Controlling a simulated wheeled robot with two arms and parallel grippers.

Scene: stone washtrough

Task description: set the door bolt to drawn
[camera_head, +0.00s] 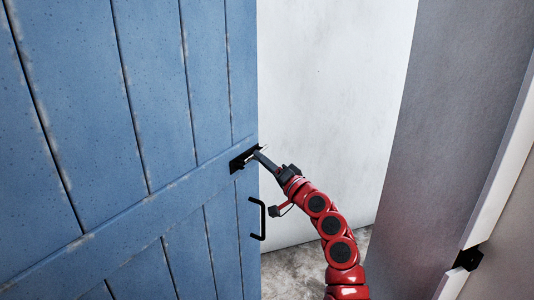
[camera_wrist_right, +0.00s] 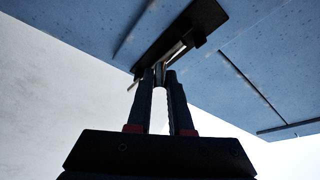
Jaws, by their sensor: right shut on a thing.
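The door bolt is on the blue plank door (camera_head: 180,110), near its free edge. Its black plate (camera_head: 238,163) shows in the head view, and also in the wrist view (camera_wrist_right: 203,17). A bright metal rod (camera_wrist_right: 175,52) lies along the plate, and a thin light tip seems to stick out past the door's edge. My right gripper (camera_head: 259,155) reaches the bolt from the lower right. In the wrist view its fingers (camera_wrist_right: 166,75) are shut at the bolt, on what appears to be its knob; the fingertips mostly hide it. My left gripper is not in view.
A black pull handle (camera_head: 263,220) sits on the door below the bolt. The door stands open, away from the frame at right, which carries a black keeper (camera_head: 467,259). A pale wall (camera_head: 330,90) and bare floor show through the gap.

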